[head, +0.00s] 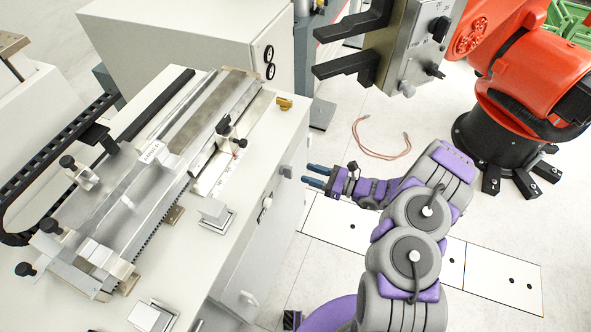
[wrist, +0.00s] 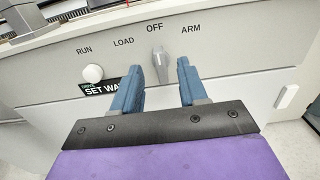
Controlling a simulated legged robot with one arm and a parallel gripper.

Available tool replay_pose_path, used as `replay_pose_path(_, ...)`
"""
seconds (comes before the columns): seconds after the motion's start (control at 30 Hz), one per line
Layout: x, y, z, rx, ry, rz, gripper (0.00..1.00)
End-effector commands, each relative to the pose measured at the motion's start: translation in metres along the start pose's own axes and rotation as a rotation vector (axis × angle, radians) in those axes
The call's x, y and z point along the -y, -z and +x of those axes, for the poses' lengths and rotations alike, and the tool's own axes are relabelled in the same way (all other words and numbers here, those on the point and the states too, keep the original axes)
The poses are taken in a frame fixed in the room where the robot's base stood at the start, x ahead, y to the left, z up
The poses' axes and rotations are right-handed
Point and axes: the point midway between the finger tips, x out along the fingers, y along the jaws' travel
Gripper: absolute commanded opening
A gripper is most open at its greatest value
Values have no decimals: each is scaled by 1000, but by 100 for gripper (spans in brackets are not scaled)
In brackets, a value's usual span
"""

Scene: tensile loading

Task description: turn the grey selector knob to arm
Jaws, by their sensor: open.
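The grey selector knob (wrist: 160,67) is on the pale front panel of the machine in the wrist view. It sits under the word OFF, with RUN and LOAD printed to its left and ARM (wrist: 190,29) to its right. The knob's handle is roughly upright, toward OFF. My gripper (wrist: 160,75) is open, with one blue finger on each side of the knob and gaps visible between. Whether the fingertips reach the knob's depth I cannot tell. In the head view my gripper (head: 316,176) is by the machine's right face, close to a small grey knob (head: 286,171).
A white round button (wrist: 92,73) and a green and black SET label (wrist: 112,84) are left of the knob. The machine's bench (head: 250,150) carries a rail. A red robot arm (head: 530,70) stands at the right. A reddish cable (head: 378,153) lies on the floor.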

Motion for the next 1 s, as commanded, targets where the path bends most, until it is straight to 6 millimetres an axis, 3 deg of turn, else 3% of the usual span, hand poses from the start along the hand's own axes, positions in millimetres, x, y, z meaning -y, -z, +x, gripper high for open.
replay_pose_path(0.1,-2,1,24,1,-4,1,43)
replay_pose_path(0.3,-2,1,50,0,-3,2,43)
replay_pose_path(0.73,0,0,58,2,0,2,43)
replay_pose_path(1.0,-1,0,60,1,0,1,19)
